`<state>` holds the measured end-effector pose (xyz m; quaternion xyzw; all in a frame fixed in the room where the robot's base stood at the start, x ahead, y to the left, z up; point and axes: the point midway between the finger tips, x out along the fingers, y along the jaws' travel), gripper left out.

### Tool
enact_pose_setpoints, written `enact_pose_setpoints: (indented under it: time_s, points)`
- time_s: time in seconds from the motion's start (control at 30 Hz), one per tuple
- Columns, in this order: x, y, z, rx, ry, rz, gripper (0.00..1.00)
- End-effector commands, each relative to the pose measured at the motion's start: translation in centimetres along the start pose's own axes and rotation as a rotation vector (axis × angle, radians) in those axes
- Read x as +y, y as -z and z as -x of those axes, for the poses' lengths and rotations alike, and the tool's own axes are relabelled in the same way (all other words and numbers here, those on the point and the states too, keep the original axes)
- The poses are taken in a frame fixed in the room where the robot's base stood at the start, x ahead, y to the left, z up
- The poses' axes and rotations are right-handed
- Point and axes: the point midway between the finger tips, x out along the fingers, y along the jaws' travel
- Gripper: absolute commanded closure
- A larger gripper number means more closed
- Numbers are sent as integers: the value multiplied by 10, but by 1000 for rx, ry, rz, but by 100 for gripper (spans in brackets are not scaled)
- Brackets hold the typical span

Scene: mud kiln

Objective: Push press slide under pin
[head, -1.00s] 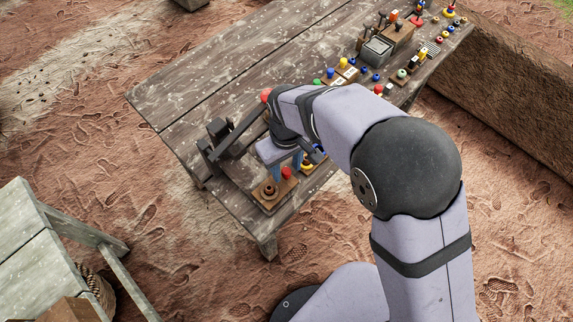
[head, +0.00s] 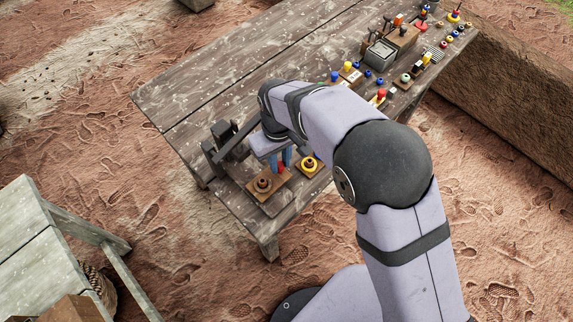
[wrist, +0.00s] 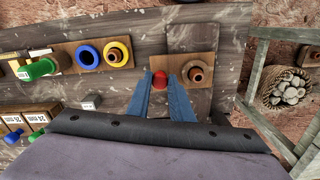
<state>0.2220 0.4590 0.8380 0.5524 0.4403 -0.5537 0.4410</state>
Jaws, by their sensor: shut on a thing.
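The wooden press slide (head: 276,184) lies at the near left corner of the table. It carries a red knob (wrist: 159,80) and a brown ringed spool (wrist: 197,75). The red knob also shows between my fingers in the head view (head: 281,169). My gripper (wrist: 160,84) has its blue fingers shut on the red knob, one on each side. The dark press frame (head: 224,133) with its lever stands just behind and left of my gripper. My wrist partly covers it in the head view. I cannot make out the pin.
A wooden board with a yellow ring (wrist: 118,53) and a blue ring (wrist: 88,56) is beside the slide. A green cylinder (wrist: 42,68) is further along. The table's far end is crowded with small parts. A basket (wrist: 290,90) stands off the table.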

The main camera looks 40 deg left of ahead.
Motion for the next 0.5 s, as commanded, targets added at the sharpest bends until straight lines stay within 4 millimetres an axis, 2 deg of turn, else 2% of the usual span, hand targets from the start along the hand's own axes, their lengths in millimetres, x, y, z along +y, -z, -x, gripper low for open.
enact_pose_setpoints:
  time_s: [0.33, 0.37, 0.4, 0.43, 0.5]
  points:
    - [-1, 5, 0, 5, -1, 1, 100]
    - [0, 5, 0, 6, -1, 1, 76]
    - [0, 5, 0, 6, -1, 1, 66]
    - [-1, 4, 0, 5, -1, 1, 62]
    - [-1, 4, 0, 4, -1, 1, 62]
